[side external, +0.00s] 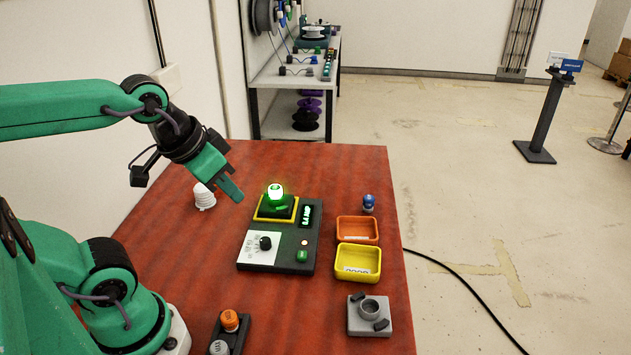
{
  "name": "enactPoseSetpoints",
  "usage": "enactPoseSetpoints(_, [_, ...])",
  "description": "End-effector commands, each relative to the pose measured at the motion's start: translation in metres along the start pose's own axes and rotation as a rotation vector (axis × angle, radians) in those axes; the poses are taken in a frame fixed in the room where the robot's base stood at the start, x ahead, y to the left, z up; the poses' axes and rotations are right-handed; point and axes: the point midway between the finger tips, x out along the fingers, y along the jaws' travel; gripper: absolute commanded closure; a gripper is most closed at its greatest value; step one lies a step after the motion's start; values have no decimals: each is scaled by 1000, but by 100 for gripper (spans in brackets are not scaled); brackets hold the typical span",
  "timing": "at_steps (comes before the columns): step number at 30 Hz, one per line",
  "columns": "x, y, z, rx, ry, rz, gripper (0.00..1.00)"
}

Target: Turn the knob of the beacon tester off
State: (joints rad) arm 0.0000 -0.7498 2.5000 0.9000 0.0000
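The beacon tester (310,236) is a dark box on the red table, with a green beacon (276,190) glowing in a yellow-framed socket at its back left. A small display on it is lit green. Its black knob (265,243) sits on a white dial plate at the front left; its exact pointing is too small to tell. My gripper (238,198) is above the table, to the left of the beacon and behind the knob, apart from both. It points down to the right. I cannot make out a gap between its fingers.
A white ribbed piece (204,197) stands left of the tester. Orange (357,222) and yellow (340,262) bins, a blue-topped piece (369,203) and a grey fixture (370,330) are at the right. A dark holder with orange and grey caps (230,320) is in front.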

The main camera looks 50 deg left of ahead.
Motion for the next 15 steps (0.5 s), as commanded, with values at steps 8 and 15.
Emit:
enactPoseSetpoints(8, [9,-4,-5,-17,-36,-7,54])
enactPoseSetpoints(15, [33,-14,-16,-60,-123,-23,54])
